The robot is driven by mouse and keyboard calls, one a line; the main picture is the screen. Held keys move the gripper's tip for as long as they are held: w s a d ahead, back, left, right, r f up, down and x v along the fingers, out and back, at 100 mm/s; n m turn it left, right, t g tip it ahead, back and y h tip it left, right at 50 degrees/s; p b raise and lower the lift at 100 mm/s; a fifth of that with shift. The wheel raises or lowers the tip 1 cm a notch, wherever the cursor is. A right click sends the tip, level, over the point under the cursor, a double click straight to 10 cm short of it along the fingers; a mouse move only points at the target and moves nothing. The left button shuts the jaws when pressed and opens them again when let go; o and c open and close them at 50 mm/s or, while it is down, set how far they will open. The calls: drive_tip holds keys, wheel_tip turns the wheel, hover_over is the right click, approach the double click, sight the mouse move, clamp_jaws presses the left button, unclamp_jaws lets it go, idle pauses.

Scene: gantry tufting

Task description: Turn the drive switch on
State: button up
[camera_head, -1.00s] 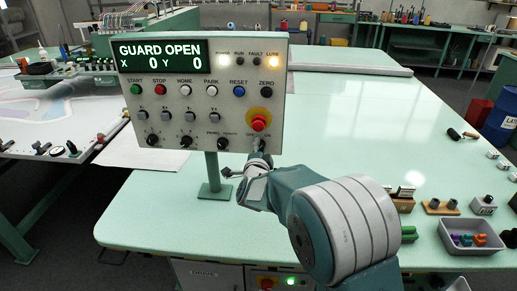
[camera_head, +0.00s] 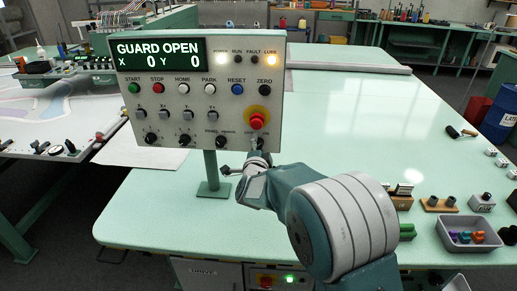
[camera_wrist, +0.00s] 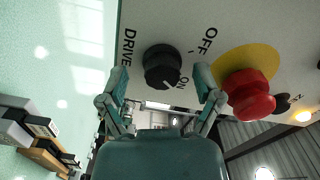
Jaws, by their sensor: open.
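The drive switch (camera_wrist: 162,66) is a round black knob on the pale control panel (camera_wrist: 140,20), between the words DRIVE and OFF. The word ON is beside its lower right edge, and a pale mark on the knob lies on that side. My gripper (camera_wrist: 158,82) is open, with one finger on each side of the knob and nothing held. I cannot tell whether the fingers touch it. In the head view my gripper (camera_head: 256,163) is at the panel's lower right corner, by the drive knob (camera_head: 266,146), which it partly hides.
A red emergency button (camera_wrist: 250,94) on a yellow disc is close to the right finger. The panel display (camera_head: 160,54) reads GUARD OPEN. The panel stands on a post (camera_head: 212,176) above a green table (camera_head: 150,220). A grey tray (camera_head: 455,243) holds small coloured parts at right.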

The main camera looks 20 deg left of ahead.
drive_tip(key=v, duration=1.2)
